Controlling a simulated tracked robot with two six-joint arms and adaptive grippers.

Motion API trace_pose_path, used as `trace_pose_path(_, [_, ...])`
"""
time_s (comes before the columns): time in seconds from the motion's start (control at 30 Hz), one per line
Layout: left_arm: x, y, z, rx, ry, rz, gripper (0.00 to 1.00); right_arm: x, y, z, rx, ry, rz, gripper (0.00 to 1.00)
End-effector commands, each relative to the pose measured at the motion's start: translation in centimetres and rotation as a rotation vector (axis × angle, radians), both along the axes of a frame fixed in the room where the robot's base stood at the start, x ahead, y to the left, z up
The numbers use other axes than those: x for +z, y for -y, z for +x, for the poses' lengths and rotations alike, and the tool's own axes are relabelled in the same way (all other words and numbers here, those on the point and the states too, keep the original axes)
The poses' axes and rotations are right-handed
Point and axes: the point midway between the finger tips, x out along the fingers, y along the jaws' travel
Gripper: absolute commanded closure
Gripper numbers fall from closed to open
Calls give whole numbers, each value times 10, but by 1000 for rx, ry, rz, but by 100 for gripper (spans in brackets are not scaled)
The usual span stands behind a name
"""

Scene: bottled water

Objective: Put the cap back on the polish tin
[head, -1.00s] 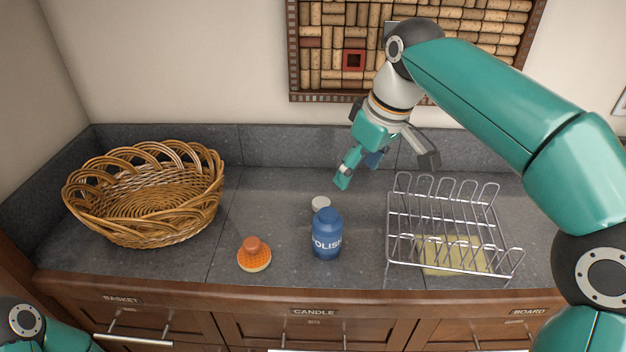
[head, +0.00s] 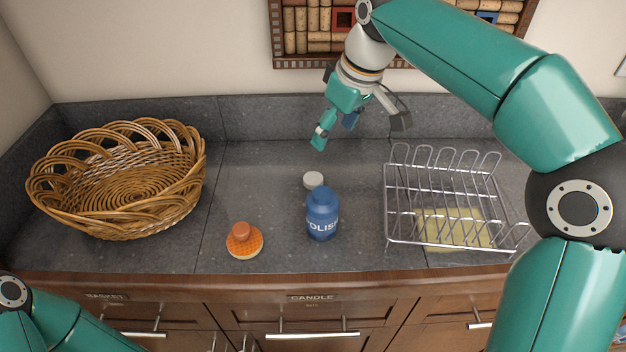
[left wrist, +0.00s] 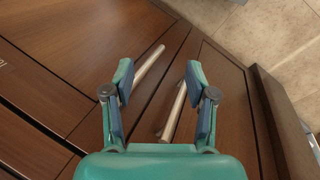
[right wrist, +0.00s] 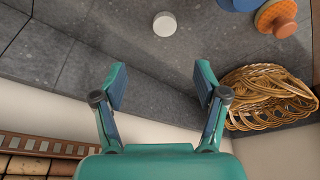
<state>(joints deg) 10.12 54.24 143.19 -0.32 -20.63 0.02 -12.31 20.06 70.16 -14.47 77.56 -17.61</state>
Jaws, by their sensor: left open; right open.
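The blue polish tin (head: 322,216) stands upright on the grey counter; its top looks blue in the head view. A small white round cap (head: 313,180) lies on the counter just behind it. The cap (right wrist: 164,24) also shows in the right wrist view, with the tin (right wrist: 238,4) cut off at the top edge. My right gripper (head: 358,134) is open and empty above the back of the counter, behind the cap and apart from it. My left gripper (left wrist: 157,82) is open and empty in front of the wooden drawer fronts, low on the left.
A wicker basket (head: 60,205) stands on the left. An orange round scrubber with a knob (head: 243,240) lies left of the tin. A wire rack (head: 388,200) stands on the right, over a yellow cloth (head: 455,232). The back wall carries a cork board (head: 300,42).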

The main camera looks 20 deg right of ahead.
Motion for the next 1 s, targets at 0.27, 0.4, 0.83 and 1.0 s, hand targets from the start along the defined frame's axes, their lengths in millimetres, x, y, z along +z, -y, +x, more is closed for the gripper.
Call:
trace_pose_path(0.27, [-10, 0, 0, 0, 0, 0, 43, -60, -8, 15, 0, -4, -1, 28])
trace_pose_path(0.4, [-11, 0, 0, 0, 0, 0, 43, -77, -11, 20, 0, -2, 0, 28])
trace_pose_path(0.83, [-11, 0, 0, 0, 0, 0, 43, -84, -13, 22, -1, 0, 0, 28])
trace_pose_path(1.0, [-12, 0, 0, 0, 0, 0, 43, -97, -17, 23, 0, -4, -1, 28])
